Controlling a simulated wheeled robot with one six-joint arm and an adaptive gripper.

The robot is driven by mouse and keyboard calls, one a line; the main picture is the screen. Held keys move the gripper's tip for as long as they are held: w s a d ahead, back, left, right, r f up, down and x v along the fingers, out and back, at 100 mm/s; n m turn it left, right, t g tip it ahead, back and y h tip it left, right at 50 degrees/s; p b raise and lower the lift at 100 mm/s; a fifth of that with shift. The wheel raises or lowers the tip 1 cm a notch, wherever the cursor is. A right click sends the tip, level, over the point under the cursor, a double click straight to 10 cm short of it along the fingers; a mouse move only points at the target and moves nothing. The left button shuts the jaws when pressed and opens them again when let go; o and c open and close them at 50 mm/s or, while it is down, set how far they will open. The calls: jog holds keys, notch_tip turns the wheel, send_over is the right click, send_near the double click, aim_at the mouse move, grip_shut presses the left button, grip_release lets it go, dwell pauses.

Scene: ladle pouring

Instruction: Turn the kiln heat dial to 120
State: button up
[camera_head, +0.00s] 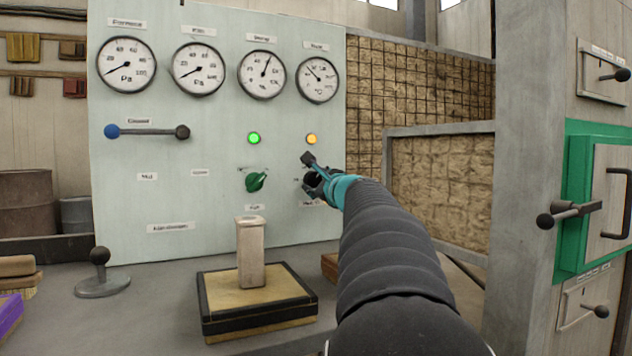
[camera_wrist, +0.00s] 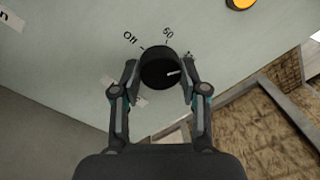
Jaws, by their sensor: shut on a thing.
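The kiln heat dial is a round black knob (camera_wrist: 157,68) on the pale panel. A short white mark on its face points right in the wrist view, past the labels "Off" and "60", toward a label partly hidden by a finger. My gripper (camera_wrist: 160,78) is shut on the knob, one finger on each side. In the head view my gripper (camera_head: 317,182) is at the panel below a lit orange lamp (camera_head: 311,139) and hides most of the knob. The lamp also shows in the wrist view (camera_wrist: 241,3).
The panel (camera_head: 220,120) carries several gauges, the rightmost a °C gauge (camera_head: 317,80). A green knob (camera_head: 256,181) sits left of my gripper under a green lamp (camera_head: 254,138). A pale upright block (camera_head: 250,255) stands on a black-edged base in front. A concrete pillar (camera_head: 522,150) stands right.

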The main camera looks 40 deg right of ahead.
dwell(0.3)
jog(key=o, duration=1.1)
jog(key=shift+o, duration=0.2)
jog(key=v, duration=1.2)
jog(key=shift+d+f, duration=0.1)
